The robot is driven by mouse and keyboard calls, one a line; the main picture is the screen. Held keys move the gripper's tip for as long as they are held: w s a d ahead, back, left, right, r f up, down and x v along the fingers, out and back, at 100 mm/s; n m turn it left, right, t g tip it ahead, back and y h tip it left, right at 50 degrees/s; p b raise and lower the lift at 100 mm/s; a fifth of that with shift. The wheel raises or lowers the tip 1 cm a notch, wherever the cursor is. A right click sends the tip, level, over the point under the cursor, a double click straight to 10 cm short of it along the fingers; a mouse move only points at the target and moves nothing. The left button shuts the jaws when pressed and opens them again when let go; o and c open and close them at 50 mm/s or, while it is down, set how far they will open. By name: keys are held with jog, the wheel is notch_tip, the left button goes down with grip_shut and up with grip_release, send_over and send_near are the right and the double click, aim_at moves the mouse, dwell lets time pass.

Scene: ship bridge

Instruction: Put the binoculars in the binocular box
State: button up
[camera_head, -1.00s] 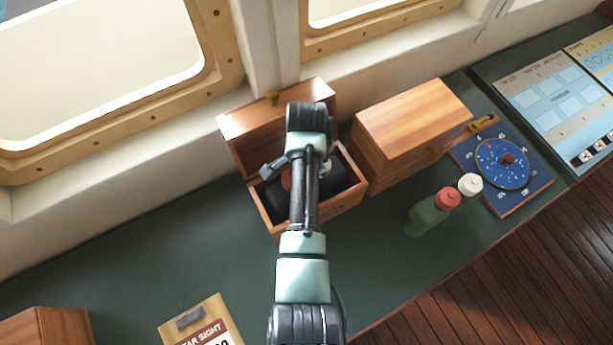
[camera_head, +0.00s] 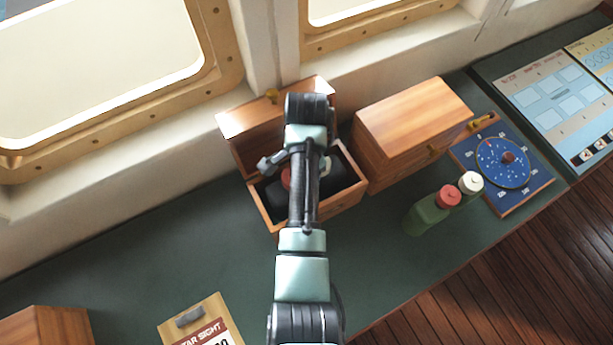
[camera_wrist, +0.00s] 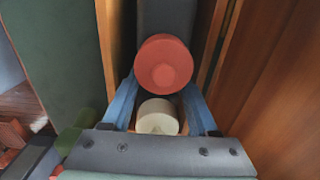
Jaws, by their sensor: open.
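The open wooden binocular box (camera_head: 347,208) stands on the green counter, its lid raised against the wall. A dark thing (camera_head: 342,181), seemingly the binoculars, lies inside it, partly hidden by my arm. Red and white round ends show there; the wrist view shows the red end (camera_wrist: 164,62) and the white end (camera_wrist: 157,117) in line. My gripper (camera_wrist: 162,95) is open over the box, with a blue finger on each side of these ends. In the head view my arm covers most of the gripper. I cannot tell whether the fingers touch anything.
A closed wooden box (camera_head: 412,120) stands close on the right. A clipboard (camera_head: 205,325) lies in front.

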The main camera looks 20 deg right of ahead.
notch_tip(320, 180, up, 10)
jog(key=shift+f, duration=0.25)
jog(key=shift+r+p, duration=0.5)
jog(key=shift+p, duration=0.3)
